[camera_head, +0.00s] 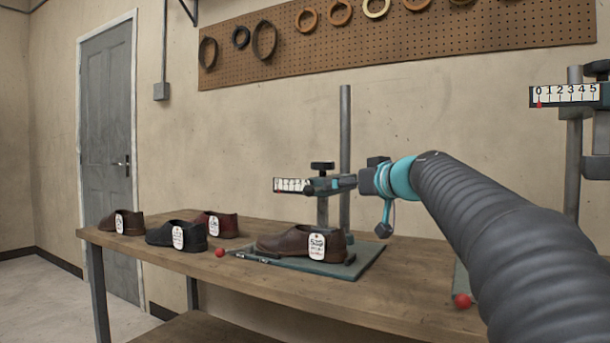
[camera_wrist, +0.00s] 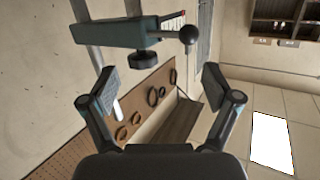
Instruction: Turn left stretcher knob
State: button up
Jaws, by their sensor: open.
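The left stretcher stands on the bench in the head view, with a dark round knob (camera_head: 322,166) on top of its head beside a white number scale (camera_head: 291,185). A brown shoe (camera_head: 290,243) with a white tag sits below it. My gripper (camera_head: 372,181) is just right of the stretcher head; its fingers are hard to make out there. In the wrist view my gripper (camera_wrist: 158,82) is open and empty. The dark knob (camera_wrist: 145,60) shows beyond the fingertips, roughly between them and apart from both. A ball-ended lever (camera_wrist: 188,33) is beside it.
Several tagged shoes stand on the left of the wooden bench (camera_head: 200,262). A red ball (camera_head: 220,252) is at the left stretcher's base. A vertical post (camera_head: 345,150) rises behind its head.

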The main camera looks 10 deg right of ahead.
aim_at(329, 165)
jog(key=w+d+r+t, duration=0.2)
jog(key=w+d+r, duration=0.1)
jog(key=w+r, duration=0.1)
jog(key=shift+n, duration=0.3)
jog(key=p+x, duration=0.1)
jog(key=x, duration=0.3)
jog(key=p+x, duration=0.2)
jog(key=x, duration=0.2)
jog(key=p+x, duration=0.1)
jog(key=x, duration=0.3)
jog(key=shift+s+a+f, duration=0.1)
jog(key=shift+a+f, duration=0.05)
jog(key=shift+a, duration=0.2)
jog(key=shift+w+a+f+p, duration=0.1)
jog(key=shift+w+a+p, duration=0.15)
jog(key=shift+w+p, duration=0.25)
jog(key=shift+w, duration=0.1)
jog(key=c, duration=1.1)
